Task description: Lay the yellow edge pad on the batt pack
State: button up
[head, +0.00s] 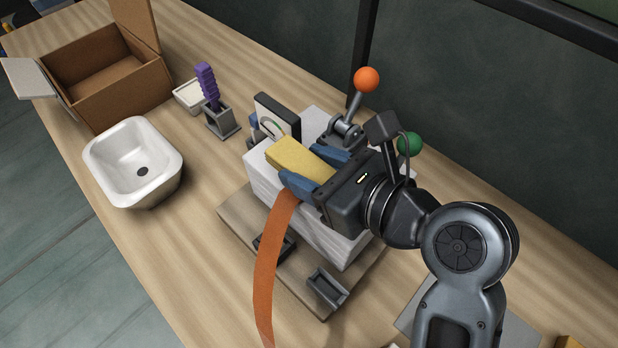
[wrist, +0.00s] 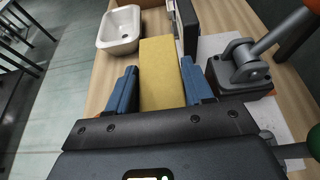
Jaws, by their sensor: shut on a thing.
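The yellow edge pad (head: 302,156) is a flat-sided block between the blue fingers of my gripper (head: 299,163). In the wrist view the pad (wrist: 162,72) points straight ahead from between the fingers. My gripper is shut on it. The batt pack (head: 345,238) is a pale, layered stack on a board, and the pad is over its top, towards the left end. Whether the pad touches the top is not clear. My gripper and wrist hide much of the pack's top.
An orange strap (head: 267,265) hangs down the pack's near side. An orange-knobbed lever (head: 350,110) and a dark-framed panel (head: 277,116) stand close behind the pad. A white basin (head: 133,163), cardboard box (head: 110,85) and purple-handled tool (head: 208,85) are leftward. Bare bench lies between basin and board.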

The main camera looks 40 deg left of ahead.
jog(key=shift+a+f, duration=0.3)
jog(key=shift+a, duration=0.05)
notch_tip(320, 180, down, 4)
jog(key=shift+b, duration=0.95)
jog(key=shift+r, duration=0.15)
jog(key=o, duration=1)
jog(key=shift+w+d, duration=0.1)
jog(key=v, duration=1.2)
